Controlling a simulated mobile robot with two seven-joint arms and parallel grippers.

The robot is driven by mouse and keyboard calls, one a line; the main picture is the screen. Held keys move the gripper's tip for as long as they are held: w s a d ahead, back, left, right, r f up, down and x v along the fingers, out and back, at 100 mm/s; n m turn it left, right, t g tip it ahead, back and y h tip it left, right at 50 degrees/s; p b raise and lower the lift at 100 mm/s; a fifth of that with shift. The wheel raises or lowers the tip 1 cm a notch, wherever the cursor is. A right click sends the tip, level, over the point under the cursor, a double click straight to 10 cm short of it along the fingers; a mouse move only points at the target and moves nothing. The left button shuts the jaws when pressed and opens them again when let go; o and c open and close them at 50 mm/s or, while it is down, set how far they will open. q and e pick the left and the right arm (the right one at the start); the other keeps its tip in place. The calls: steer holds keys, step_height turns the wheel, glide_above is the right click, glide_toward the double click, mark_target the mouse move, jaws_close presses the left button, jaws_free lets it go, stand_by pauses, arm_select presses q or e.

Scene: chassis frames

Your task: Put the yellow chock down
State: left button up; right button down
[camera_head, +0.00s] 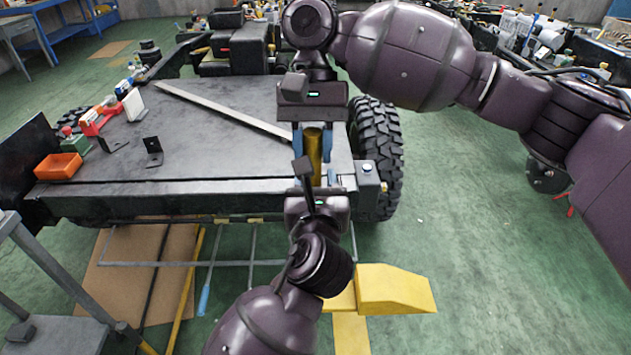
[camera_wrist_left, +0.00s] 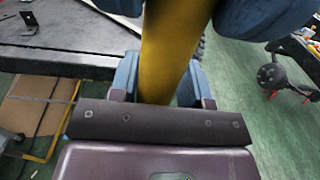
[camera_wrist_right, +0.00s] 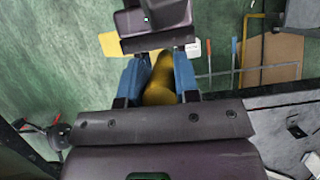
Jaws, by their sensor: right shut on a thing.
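The yellow chock (camera_head: 314,152) is a long, dark-yellow piece with rounded sides, held upright beside the near right corner of the chassis deck. My right gripper (camera_head: 312,140) is above, pointing down, shut on it. In the right wrist view the chock (camera_wrist_right: 160,82) sits between the blue fingers. My left gripper (camera_head: 317,178) reaches up from below, with its fingers on either side of the chock's lower part. In the left wrist view the chock (camera_wrist_left: 165,50) rises between the fingers, which look open around it. Most of the chock is hidden by the two grippers.
The chassis deck (camera_head: 200,140) carries a metal bar, black brackets and an orange bin (camera_head: 58,167). A black tyre (camera_head: 377,145) stands to the right of the grippers. A bright-yellow wedge-shaped block (camera_head: 393,290) lies on the floor below.

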arm_select(q)
steer(key=shift+d, duration=0.15)
jaws_close()
arm_select(e)
steer(key=shift+a+r, duration=0.1)
arm_select(q)
steer(key=shift+r, duration=0.15)
arm_select(e)
steer(key=c, duration=1.1)
jaws_free()
steer(key=o, duration=0.3)
